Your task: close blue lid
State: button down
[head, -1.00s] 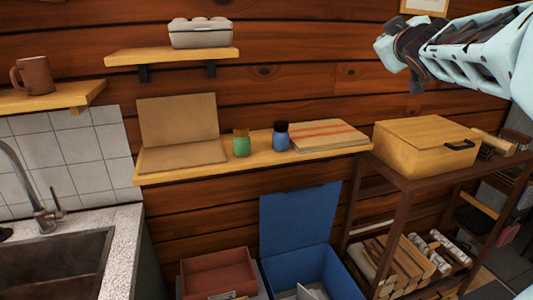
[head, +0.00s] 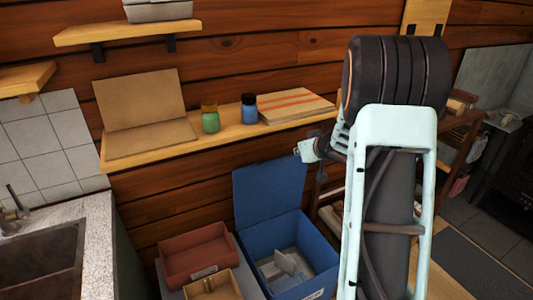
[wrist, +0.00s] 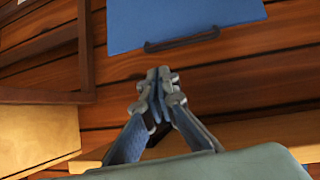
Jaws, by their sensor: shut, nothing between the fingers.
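The blue box (head: 316,262) stands low against the wooden wall in the head view, with pale items inside. Its blue lid (head: 268,196) stands open, upright behind the box near the wall. In the wrist view the blue lid (wrist: 180,20) fills the top, and its dark handle (wrist: 182,39) runs along the edge facing my gripper. My gripper (wrist: 158,78) is shut and empty, a little apart from the handle. In the head view my gripper (head: 306,150) shows small, right of the lid's top edge, partly hidden by my arm.
A wall shelf (head: 160,150) above the lid holds an open brown box (head: 143,100), a green jar (head: 210,121), a blue jar (head: 249,110) and a board (head: 295,104). A red tray (head: 194,258) sits left of the blue box. A sink (head: 38,265) is at the left.

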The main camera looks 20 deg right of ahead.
jog(key=y, duration=0.2)
send_near(273, 158)
jog(key=r, duration=0.2)
jog(key=shift+n, duration=0.5)
jog(key=x, duration=0.9)
jog(key=shift+w+f+b, duration=0.2)
jog(key=shift+w+b, duration=0.1)
jog(key=shift+w, duration=0.05)
jog(key=shift+s+f, duration=0.1)
jog(key=shift+f, duration=0.05)
